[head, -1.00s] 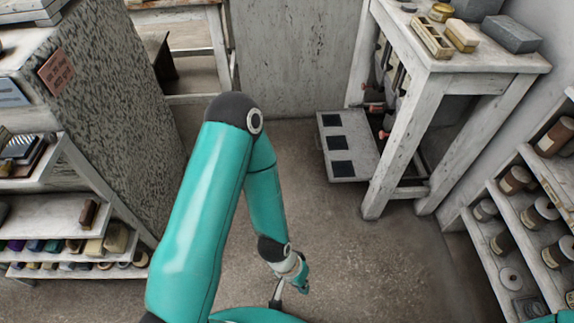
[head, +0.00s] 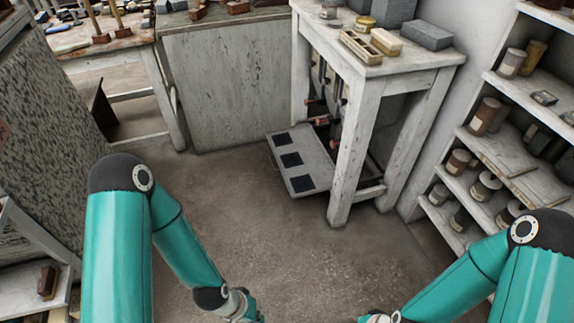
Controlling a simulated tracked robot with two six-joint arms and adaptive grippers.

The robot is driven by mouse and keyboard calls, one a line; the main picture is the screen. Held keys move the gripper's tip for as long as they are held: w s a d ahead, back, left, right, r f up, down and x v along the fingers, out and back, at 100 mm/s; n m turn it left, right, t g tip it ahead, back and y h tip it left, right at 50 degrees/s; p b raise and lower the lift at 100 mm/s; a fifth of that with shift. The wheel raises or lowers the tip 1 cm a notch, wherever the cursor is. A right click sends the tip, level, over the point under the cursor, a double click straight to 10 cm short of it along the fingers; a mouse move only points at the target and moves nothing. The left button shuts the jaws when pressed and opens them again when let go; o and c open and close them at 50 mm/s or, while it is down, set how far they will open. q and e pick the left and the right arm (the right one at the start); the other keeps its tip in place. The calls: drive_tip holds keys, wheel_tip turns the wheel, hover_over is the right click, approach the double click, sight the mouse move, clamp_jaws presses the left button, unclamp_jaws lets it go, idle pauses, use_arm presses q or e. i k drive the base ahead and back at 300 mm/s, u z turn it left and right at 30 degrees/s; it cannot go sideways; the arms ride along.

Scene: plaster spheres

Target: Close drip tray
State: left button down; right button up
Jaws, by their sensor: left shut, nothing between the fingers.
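The drip tray (head: 312,163), a flat grey panel with three dark squares, sticks out low from the left side of a worn white stand (head: 341,185). It is pulled out over the floor, and its inner edge is hidden under the stand. My left gripper (head: 250,313) is at the bottom edge, partly cut off. It is shut and empty, well short of the tray and apart from it. My right arm comes in from the lower right. Its wrist is at the bottom edge and its gripper is out of the frame.
The stand's top holds a wooden box (head: 361,47), a pale block and grey blocks. Shelves with jars (head: 486,186) line the right wall. A workbench (head: 100,40) stands at the back left. The floor (head: 250,220) before the tray is clear.

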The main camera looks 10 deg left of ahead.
sight(306, 167)
drive_tip(key=i, duration=0.65)
drive_tip(key=u, duration=0.35)
drive_tip(key=k, duration=0.5)
drive_tip(key=z, duration=0.5)
drive_tip(key=i, duration=0.1)
drive_tip(key=u, duration=2.1)
drive_tip(key=i, duration=0.9)
drive_tip(key=u, duration=1.2)
drive_tip(key=i, duration=0.15)
drive_tip(key=z, duration=3.35)
